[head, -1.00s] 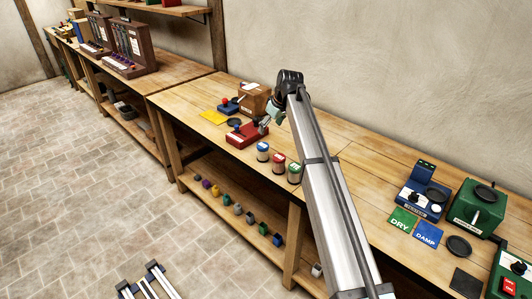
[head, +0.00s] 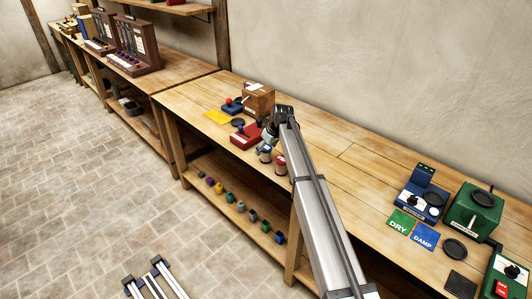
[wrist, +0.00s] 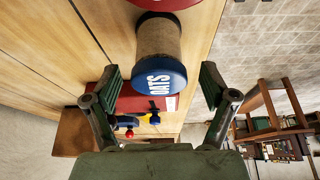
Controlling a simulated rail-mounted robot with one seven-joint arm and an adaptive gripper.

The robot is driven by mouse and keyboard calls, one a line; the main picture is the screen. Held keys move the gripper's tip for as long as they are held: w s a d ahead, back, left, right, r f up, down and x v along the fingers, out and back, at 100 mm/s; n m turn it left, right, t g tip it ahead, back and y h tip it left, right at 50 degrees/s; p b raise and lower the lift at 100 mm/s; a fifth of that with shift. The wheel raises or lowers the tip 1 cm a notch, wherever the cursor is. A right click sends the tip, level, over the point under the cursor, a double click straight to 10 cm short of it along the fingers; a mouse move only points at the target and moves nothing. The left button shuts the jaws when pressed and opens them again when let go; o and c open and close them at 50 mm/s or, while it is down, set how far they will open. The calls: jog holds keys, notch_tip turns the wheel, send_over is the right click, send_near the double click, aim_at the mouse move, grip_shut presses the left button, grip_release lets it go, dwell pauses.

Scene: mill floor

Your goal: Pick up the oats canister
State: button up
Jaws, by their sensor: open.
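The oats canister has a blue lid lettered OATS (wrist: 160,80) and a clear or tan body. It fills the upper middle of the wrist view and also shows on the bench in the head view (head: 265,155). My gripper (wrist: 160,88) is open, with one green-padded finger on each side of the lid in the picture. Nothing is held. I cannot tell whether the fingers reach level with the lid. In the head view my gripper (head: 268,140) is just above the canister, partly hidden by my arm.
A red-lidded canister (head: 279,167) stands close beside the oats; its lid edge shows at the top of the wrist view. A red device (head: 244,136), a blue device (head: 232,106) and a brown box (head: 258,97) stand behind. The bench to the right has clear room.

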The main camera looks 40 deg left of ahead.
jog(key=p+x, duration=0.1)
jog(key=x, duration=0.2)
jog(key=shift+f, duration=0.15)
jog(key=c, duration=1.4)
